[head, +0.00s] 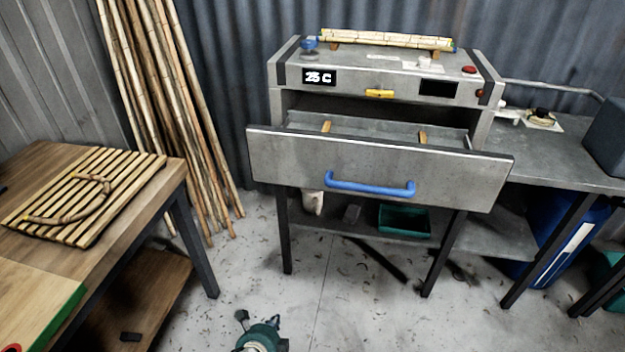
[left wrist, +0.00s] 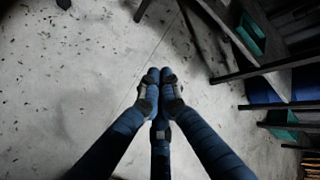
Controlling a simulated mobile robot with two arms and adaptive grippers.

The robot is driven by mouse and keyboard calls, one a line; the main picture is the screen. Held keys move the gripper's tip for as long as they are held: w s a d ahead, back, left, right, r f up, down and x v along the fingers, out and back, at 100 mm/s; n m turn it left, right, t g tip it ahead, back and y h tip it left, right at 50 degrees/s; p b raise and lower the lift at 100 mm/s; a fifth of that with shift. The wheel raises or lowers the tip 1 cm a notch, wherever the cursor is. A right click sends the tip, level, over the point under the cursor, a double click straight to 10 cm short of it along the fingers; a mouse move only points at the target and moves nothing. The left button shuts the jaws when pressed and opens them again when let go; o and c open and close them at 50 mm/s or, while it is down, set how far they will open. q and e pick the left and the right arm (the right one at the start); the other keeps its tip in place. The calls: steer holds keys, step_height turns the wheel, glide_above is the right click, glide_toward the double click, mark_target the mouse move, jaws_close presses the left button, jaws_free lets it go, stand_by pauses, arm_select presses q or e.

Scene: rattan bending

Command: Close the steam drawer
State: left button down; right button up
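The steam drawer (head: 380,165) is a grey metal drawer pulled out from the steamer cabinet (head: 400,75), with a blue bar handle (head: 370,187) on its front. The drawer stands open, and a dark gap shows behind its front panel. My left gripper (head: 258,328) is low at the bottom edge of the head view, in front of and well below the drawer, touching nothing. In the left wrist view its dark blue fingers (left wrist: 160,80) come together at the tips with nothing between them, over bare floor. My right gripper is in neither view.
A wooden table (head: 160,205) with a slatted rattan panel (head: 85,195) stands at the left. Rattan poles (head: 160,100) lean on the wall. A green tray (head: 404,220) sits on the shelf below the drawer. A side bench (head: 550,160) adjoins at the right. The floor before the drawer is open.

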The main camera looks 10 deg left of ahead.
arm_select(q)
steer(key=w+d+r+m+t+b, duration=0.15)
steer(key=w+r+m, duration=0.3)
steer(key=r, duration=0.45)
steer(key=w+d+r+m+t+p, duration=0.1)
steer(key=w+r+m+t, duration=0.2)
steer(key=w+r, duration=0.35)
steer(key=m+t+b, duration=0.1)
steer(key=m+t, duration=0.3)
steer(key=m, duration=0.3)
glide_toward(312, 168)
steer(key=w, duration=0.7)
steer(key=shift+a+r, duration=0.1)
steer(key=shift+a, duration=0.05)
steer(key=shift+w, duration=0.1)
